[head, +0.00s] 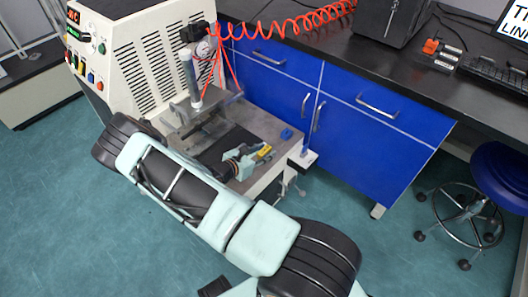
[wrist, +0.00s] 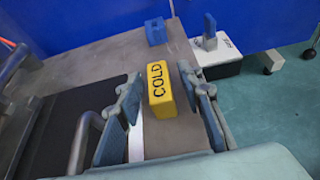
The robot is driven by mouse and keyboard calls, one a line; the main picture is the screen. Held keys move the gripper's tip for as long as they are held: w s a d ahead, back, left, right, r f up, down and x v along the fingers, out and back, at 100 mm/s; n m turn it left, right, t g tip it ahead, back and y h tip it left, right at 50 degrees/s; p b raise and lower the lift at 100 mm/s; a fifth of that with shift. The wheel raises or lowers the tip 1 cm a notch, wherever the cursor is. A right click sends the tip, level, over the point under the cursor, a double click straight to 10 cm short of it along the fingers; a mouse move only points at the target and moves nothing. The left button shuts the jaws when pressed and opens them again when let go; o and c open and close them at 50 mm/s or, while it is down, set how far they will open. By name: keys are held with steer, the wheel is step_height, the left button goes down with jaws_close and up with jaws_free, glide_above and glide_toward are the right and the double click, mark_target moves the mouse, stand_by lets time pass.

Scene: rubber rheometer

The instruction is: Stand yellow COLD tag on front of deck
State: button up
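The yellow COLD tag (wrist: 160,90) rests on the grey deck (wrist: 105,52) of the machine in the wrist view, its black lettering running up the picture. It also shows small in the head view (head: 265,151), partly behind my gripper (head: 243,163). In the wrist view, my gripper's (wrist: 160,90) two blue-grey fingers stand either side of the tag. A narrow gap shows on each side, so the gripper looks open around it. I cannot tell how high the fingertips are above the deck. My arm hides part of the deck in the head view.
A small blue block (wrist: 155,32) sits on the deck beyond the tag. A white box (wrist: 218,58) with a blue piece stands beside the deck's right edge. A dark plate (wrist: 62,112) and metal bars lie left. The machine's column (head: 191,80) rises behind; blue cabinets (head: 375,130) stand right.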

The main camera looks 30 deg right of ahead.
mark_target(261, 152)
steer(key=p+v, duration=0.1)
steer(key=v, duration=0.6)
steer(key=shift+s+a+r+p, duration=0.15)
steer(key=shift+a+p, duration=0.1)
steer(key=shift+p, duration=0.15)
